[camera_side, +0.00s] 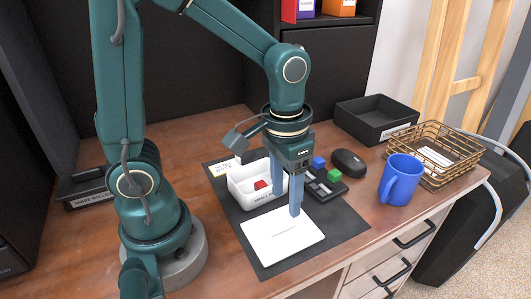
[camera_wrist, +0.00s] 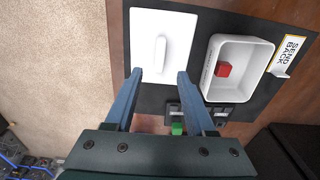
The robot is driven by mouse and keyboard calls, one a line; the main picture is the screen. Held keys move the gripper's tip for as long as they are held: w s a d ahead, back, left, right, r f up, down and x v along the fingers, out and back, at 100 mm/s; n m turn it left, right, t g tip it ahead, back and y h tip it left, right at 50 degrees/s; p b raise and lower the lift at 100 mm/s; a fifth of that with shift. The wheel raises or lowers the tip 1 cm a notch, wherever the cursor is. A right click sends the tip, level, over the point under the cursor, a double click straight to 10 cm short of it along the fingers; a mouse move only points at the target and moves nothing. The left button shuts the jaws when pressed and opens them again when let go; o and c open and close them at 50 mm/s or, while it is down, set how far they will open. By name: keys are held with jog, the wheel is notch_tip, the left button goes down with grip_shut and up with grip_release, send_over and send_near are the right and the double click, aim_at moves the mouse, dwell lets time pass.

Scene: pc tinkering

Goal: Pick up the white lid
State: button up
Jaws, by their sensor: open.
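The white lid (camera_side: 281,240) is a flat rectangle lying on the dark mat (camera_side: 262,264) near the desk's front edge. In the wrist view the white lid (camera_wrist: 146,60) shows a raised bar handle along its middle. My gripper (camera_side: 288,208) points down with its blue fingers spread. In the side view the fingers are by the lid's back edge. Whether the fingers touch the lid cannot be told.
A white box (camera_side: 240,190) with a red cube (camera_side: 261,184) stands behind the lid. A green cube (camera_side: 334,175), blue cube (camera_side: 318,162), black mouse (camera_side: 348,162) and blue mug (camera_side: 401,180) are to the right. A wire basket (camera_side: 447,143) and black tray (camera_side: 385,107) stand farther back.

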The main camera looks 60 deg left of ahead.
aim_at(282, 221)
jog(key=shift+s+f+g, duration=0.2)
jog(key=shift+f+g, duration=0.1)
jog(key=shift+f, duration=2.75)
grip_shut()
